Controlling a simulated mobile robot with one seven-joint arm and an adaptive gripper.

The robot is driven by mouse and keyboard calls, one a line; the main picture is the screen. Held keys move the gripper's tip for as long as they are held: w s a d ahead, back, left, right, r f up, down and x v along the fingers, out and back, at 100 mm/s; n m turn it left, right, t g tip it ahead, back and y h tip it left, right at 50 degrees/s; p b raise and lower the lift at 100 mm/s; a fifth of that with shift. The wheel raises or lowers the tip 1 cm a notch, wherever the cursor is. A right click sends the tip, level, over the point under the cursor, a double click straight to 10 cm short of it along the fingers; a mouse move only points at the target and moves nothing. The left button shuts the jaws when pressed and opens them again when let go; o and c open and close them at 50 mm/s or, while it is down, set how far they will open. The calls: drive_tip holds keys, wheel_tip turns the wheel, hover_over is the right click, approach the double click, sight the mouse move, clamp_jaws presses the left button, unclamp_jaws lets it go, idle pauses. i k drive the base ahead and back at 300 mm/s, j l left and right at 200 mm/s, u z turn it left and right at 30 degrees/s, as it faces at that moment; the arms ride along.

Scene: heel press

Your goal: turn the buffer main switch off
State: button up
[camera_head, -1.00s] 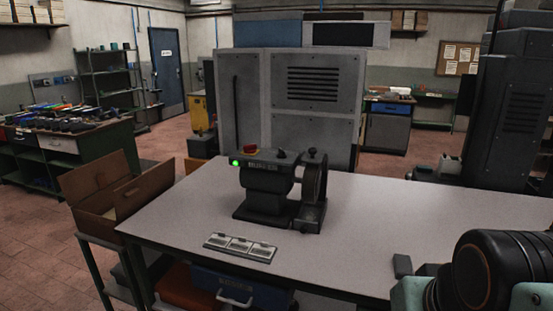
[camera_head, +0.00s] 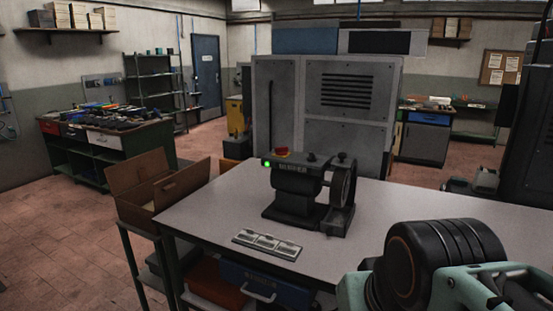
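The buffer (camera_head: 296,190) is a dark bench machine with a wheel (camera_head: 344,186) at its right end. It stands on the grey table (camera_head: 395,222). A green lamp (camera_head: 267,163) glows at the left of its top edge. Beside the lamp is a red part on a yellow base (camera_head: 281,151). A dark knob (camera_head: 310,157) sits further right on top. I cannot tell which of these is the main switch. Only black and teal links of my arm show at the lower right, apart from the buffer. My gripper is not in view.
A plate with several pale labels (camera_head: 267,244) lies in front of the buffer. An open cardboard box (camera_head: 146,186) stands left of the table. A large grey cabinet (camera_head: 325,125) rises behind. The table right of the buffer is clear.

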sight(282, 151)
drive_tip(key=i+j+z, duration=0.35)
drive_tip(key=i+j, duration=0.6)
